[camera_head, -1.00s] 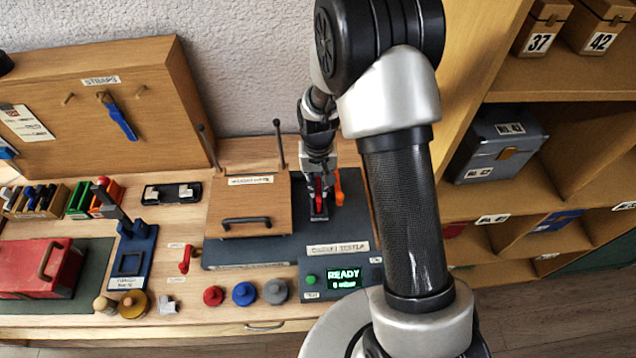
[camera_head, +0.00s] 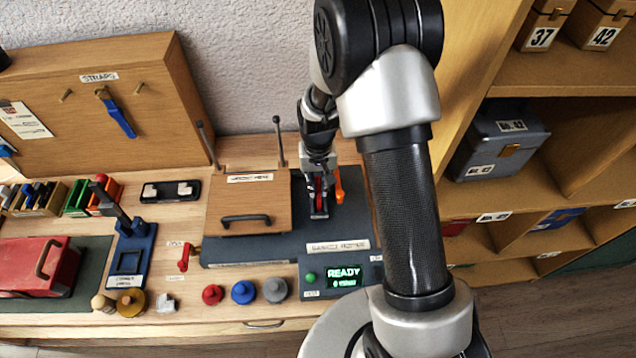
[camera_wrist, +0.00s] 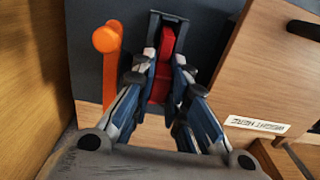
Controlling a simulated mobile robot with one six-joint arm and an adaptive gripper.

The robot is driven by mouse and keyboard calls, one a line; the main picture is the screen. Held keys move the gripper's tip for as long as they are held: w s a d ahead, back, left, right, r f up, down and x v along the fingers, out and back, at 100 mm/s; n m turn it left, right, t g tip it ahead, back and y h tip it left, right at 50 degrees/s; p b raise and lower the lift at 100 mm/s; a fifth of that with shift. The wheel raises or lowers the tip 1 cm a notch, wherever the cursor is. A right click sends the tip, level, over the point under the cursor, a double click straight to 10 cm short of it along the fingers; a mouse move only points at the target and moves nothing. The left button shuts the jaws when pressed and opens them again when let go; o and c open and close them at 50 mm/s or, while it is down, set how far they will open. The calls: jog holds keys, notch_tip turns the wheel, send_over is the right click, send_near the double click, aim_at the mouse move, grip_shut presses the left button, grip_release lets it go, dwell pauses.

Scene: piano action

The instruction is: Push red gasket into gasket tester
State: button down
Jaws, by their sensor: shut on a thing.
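The red gasket (camera_wrist: 163,68) is upright between my two fingers in the wrist view, set in a dark, narrow holder on the gasket tester. My gripper (camera_wrist: 161,82) is shut on it from both sides. In the head view the red gasket (camera_head: 319,195) shows as a narrow strip under my gripper (camera_head: 318,184). The gasket tester (camera_head: 285,247) is a dark plate with a panel in front whose display reads READY. How deep the gasket sits in the holder is hidden by my fingers.
An orange lever (camera_wrist: 108,65) stands close beside my fingers. A wooden block with a black handle (camera_head: 248,205) is on the tester's left, with two upright posts behind. Red, blue and grey knobs (camera_head: 243,292) stand in front. A shelf (camera_head: 545,95) is at the right.

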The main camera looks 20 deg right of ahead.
jog(key=shift+f+b, duration=0.4)
jog(key=shift+f, duration=0.2)
jog(key=c, duration=1.5)
grip_release()
jog(key=shift+o, duration=1.1)
jog(key=shift+r, duration=0.1)
jog(key=shift+r+p, duration=2.6)
jog(key=shift+r, duration=1.15)
